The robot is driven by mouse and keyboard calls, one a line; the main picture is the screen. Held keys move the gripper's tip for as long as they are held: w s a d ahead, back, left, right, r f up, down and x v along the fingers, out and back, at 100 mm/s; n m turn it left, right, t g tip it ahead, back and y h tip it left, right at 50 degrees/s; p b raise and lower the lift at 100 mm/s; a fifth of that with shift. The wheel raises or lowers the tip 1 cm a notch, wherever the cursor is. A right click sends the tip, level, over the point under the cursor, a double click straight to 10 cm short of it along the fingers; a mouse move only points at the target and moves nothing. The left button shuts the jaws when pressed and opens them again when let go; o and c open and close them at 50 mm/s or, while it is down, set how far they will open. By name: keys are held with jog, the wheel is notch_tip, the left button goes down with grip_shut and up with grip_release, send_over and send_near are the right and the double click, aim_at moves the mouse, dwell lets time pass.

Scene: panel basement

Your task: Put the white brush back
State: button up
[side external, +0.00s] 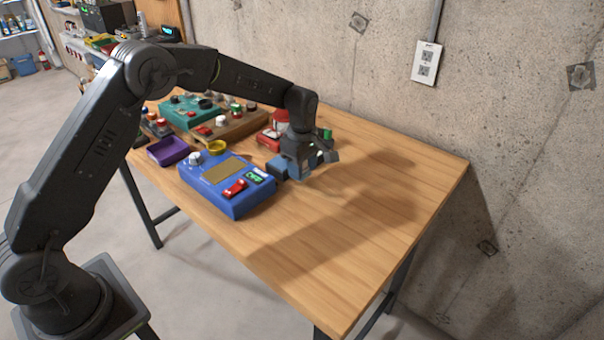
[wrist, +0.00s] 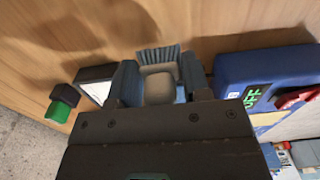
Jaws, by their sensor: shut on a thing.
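My gripper (side external: 300,172) is over the wooden table, just right of the blue panel box in the side view. In the wrist view its two fingers (wrist: 160,86) are shut on the white brush (wrist: 159,88). The brush has a pale, rounded body, and its grey-blue bristles (wrist: 158,54) stick out past the fingers over the wood. In the side view I cannot make out the brush at the gripper. I cannot tell whether the bristles touch the table.
The blue panel box (side external: 219,195) stands close left of my gripper; its green display and red switch show. A purple tray (side external: 168,152), yellow ring (side external: 216,147) and teal box (side external: 190,112) lie farther left. A green-capped item (wrist: 60,108) is near. The table's right part is clear before the concrete wall.

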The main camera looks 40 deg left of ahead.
jog(key=shift+f, duration=1.25)
jog(key=shift+f, duration=0.1)
jog(key=o, duration=0.9)
